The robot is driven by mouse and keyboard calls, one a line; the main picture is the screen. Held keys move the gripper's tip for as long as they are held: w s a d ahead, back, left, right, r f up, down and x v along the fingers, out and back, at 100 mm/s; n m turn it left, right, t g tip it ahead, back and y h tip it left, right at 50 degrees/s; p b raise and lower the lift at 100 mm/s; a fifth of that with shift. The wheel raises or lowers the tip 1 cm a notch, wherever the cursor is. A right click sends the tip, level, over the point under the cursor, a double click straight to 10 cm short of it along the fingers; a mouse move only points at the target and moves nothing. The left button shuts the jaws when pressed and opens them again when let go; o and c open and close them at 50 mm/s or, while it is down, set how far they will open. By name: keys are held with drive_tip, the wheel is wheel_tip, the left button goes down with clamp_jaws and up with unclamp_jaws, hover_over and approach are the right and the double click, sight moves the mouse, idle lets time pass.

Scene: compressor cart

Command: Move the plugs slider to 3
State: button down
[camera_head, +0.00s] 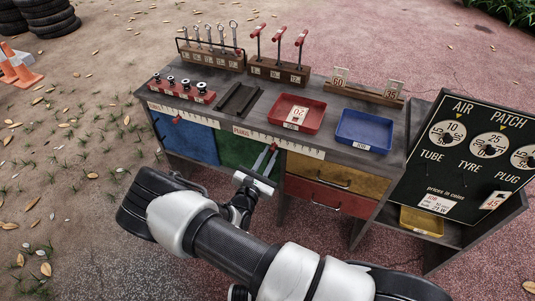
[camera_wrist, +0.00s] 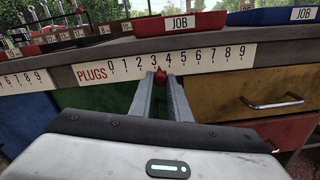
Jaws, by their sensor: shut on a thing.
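The PLUGS scale (camera_wrist: 130,68) is a cream strip numbered 0 to 9 along the bench's front edge; it also shows in the head view (camera_head: 300,146). Its red slider (camera_wrist: 160,75) has its pointed top between 3 and 4 in the wrist view. My gripper (camera_wrist: 160,82) has one grey finger on each side of the slider and is shut on it. In the head view my gripper (camera_head: 268,153) reaches the front edge from below, and the slider is small at the fingertips.
A second numbered scale with a red slider (camera_head: 177,119) is at the left. Below are blue, green, yellow and red fronts; a drawer handle (camera_wrist: 272,103) sticks out right of my gripper. Red (camera_head: 296,114) and blue (camera_head: 366,131) trays stand on the bench top. A price board (camera_head: 460,165) leans at the right.

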drive_tip(key=shift+w+a, duration=0.15)
drive_tip(key=shift+a, duration=0.3)
drive_tip(key=c, duration=1.7)
unclamp_jaws()
drive_tip(key=shift+o, duration=0.2)
